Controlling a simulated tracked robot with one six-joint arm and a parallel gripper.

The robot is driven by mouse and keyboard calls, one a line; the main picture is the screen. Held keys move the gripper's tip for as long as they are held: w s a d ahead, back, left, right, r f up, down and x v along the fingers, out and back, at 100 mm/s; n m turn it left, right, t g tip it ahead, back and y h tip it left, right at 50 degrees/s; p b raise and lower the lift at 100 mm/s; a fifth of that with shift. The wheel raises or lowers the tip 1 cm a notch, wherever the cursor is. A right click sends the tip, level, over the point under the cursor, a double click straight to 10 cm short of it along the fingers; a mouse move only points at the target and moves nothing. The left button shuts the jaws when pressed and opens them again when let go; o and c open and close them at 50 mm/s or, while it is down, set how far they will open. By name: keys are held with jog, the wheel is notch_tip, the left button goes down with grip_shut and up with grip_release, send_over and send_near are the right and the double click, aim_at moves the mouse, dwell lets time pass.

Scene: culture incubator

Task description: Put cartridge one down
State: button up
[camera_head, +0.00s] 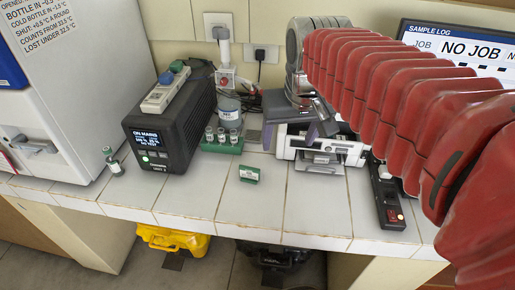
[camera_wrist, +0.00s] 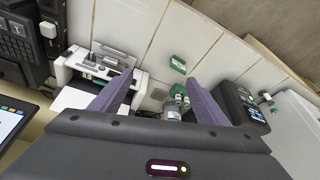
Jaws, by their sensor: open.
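A small green block with a pale label (camera_head: 249,174), which looks like the cartridge, lies on the white tiled bench near the middle. Its number is too small to read.
A green rack of vials (camera_head: 222,147) stands behind the block, beside a dark box with a screen (camera_head: 172,130). A lone vial (camera_head: 113,165) is at left. A black handset (camera_head: 387,199) lies at right. The bench front around the block is clear.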

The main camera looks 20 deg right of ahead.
jog(key=s+a+f+n+t, duration=0.1)
jog(key=s+a+f, duration=0.4)
jog(key=s, duration=0.4)
jog(key=shift+s+a+f+n+t+y, duration=0.3)
jog(key=shift+s+f+t, duration=0.1)
jog(key=shift+f, duration=0.1)
jog(key=shift+w, duration=0.1)
jog(key=shift+c, duration=0.3)
dwell(0.4)
